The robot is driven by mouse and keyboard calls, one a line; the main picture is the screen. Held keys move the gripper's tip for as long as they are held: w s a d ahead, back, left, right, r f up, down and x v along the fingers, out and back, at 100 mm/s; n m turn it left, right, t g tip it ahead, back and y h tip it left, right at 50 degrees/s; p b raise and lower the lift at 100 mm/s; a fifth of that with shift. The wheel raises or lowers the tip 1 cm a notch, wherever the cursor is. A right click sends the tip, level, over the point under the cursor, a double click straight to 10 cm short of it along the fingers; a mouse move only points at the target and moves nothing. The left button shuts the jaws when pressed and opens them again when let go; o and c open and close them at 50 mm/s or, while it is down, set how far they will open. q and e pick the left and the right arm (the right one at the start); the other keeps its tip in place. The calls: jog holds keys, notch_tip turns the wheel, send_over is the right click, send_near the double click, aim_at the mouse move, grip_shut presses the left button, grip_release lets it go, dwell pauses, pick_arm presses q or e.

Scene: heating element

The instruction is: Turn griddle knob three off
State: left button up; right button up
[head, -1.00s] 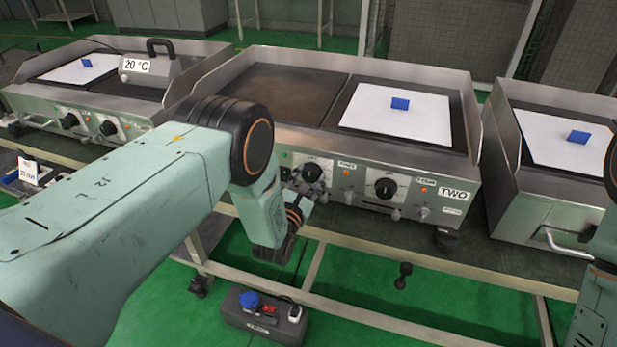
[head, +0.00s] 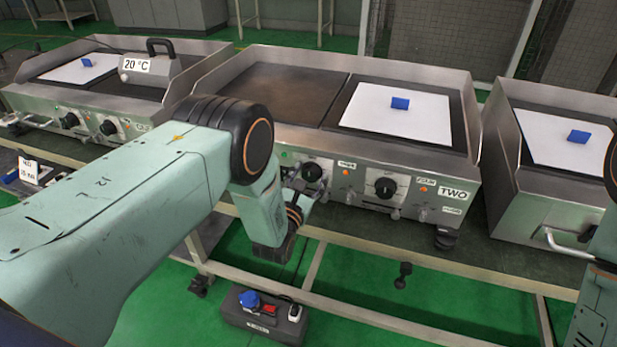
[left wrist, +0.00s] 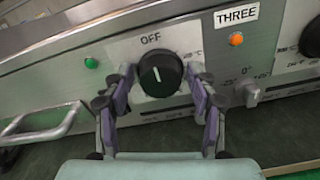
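The knob by the THREE label (left wrist: 236,15) is black and round (left wrist: 160,74), on a plate marked OFF at the top. Its short white line points up and slightly left, roughly toward OFF. In the head view the knob (head: 311,171) is on the front of the middle griddle. My left gripper (left wrist: 163,92) has one finger on each side of the knob, with narrow gaps visible; contact is unclear. In the head view my left gripper (head: 303,188) is just below and in front of the knob. My right gripper is out of view.
A green light (left wrist: 91,63) is left of the knob and an orange light (left wrist: 236,39) is right. Another black knob (head: 385,187) is farther right by the TWO plate (head: 454,193). A metal handle (left wrist: 42,126) is at the wrist view's lower left.

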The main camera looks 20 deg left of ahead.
pick_arm(q)
jog(key=shift+o, duration=0.4)
jog(key=shift+s, duration=0.1)
jog(key=shift+s+f, duration=0.15)
jog(key=shift+s, duration=0.35)
jog(key=s, duration=1.1)
jog(key=shift+a, duration=0.2)
